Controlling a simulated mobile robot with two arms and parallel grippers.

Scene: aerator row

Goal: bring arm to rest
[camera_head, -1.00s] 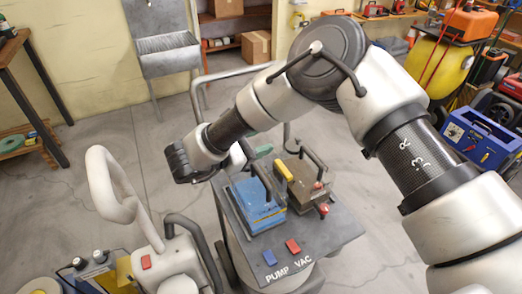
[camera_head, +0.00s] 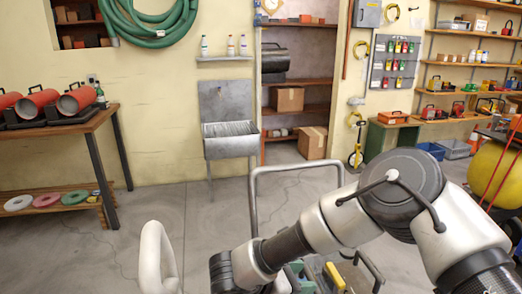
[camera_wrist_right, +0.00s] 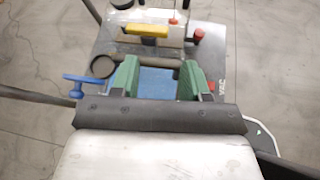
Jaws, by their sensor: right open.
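My right arm comes in from the right in the head view, bent at a raised elbow, its forearm running down to the left. My right gripper (camera_head: 300,274) shows only in part at the bottom, its green fingers partly hidden behind the arm. In the right wrist view the two green fingers (camera_wrist_right: 158,80) stand apart, open, with nothing held. A blue-topped unit (camera_wrist_right: 157,82) shows between and beyond them; I cannot tell the gap. A yellow handle (camera_wrist_right: 147,31) lies farther ahead. My left gripper is out of view.
A cart's grey rail (camera_head: 297,166) rises beside the arm. A pale curved tube (camera_head: 152,255) stands at lower left. A metal sink (camera_head: 231,140), a workbench (camera_head: 70,128) and cardboard boxes (camera_head: 312,142) are farther back. Floor between them is largely clear.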

